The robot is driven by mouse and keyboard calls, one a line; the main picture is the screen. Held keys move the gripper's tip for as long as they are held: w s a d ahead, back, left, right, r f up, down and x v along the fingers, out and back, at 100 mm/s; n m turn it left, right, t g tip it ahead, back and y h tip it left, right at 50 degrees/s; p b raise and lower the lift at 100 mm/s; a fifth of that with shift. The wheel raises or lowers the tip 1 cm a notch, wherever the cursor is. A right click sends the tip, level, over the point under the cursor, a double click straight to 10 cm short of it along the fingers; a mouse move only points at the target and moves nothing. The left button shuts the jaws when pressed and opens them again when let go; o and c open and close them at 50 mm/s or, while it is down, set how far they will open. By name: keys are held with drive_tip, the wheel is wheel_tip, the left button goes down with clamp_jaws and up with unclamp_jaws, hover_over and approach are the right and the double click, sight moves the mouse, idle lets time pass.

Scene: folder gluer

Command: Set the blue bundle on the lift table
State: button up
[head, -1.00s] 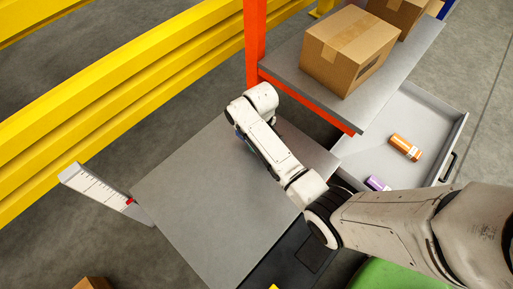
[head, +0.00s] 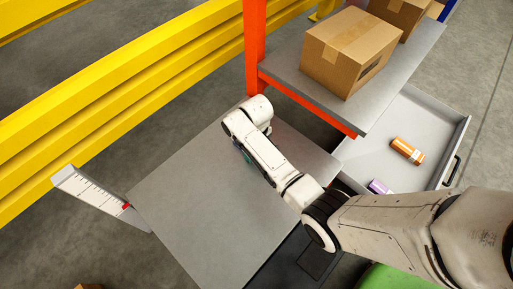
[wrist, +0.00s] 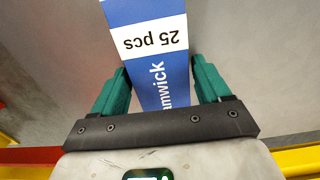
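The blue bundle (wrist: 154,72) shows in the wrist view as a blue strip with a white band reading "25 pcs". It lies between the two teal fingers of my gripper (wrist: 160,68), which appear to press on both its sides. In the head view my wrist is over the lift table (head: 195,200), a flat grey plate. Only a bit of teal finger shows there, and the bundle is hidden behind my arm. Grey surface lies behind the bundle in the wrist view. I cannot tell whether the bundle touches the plate.
A white scale post (head: 95,197) with a red marker stands at the table's left corner. An orange-framed shelf with a cardboard box (head: 350,50) rises at upper right. An open drawer (head: 425,115) holds an orange and a purple roll. Yellow guard rails (head: 130,95) run behind.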

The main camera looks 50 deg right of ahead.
drive_tip(key=shift+o, duration=1)
wheel_tip(320, 180, up, 12)
drive_tip(key=p, duration=0.5)
drive_tip(key=s+a+r, duration=0.2)
drive_tip(key=s+a, duration=0.1)
drive_tip(key=s, duration=0.8)
drive_tip(key=s+a+r+t, duration=0.1)
drive_tip(key=s+a, duration=0.3)
drive_tip(key=s, duration=0.8)
drive_tip(key=shift+s+a+r, duration=0.15)
drive_tip(key=shift+a+r, duration=0.1)
drive_tip(key=shift+r, duration=0.45)
drive_tip(key=shift+d, duration=0.1)
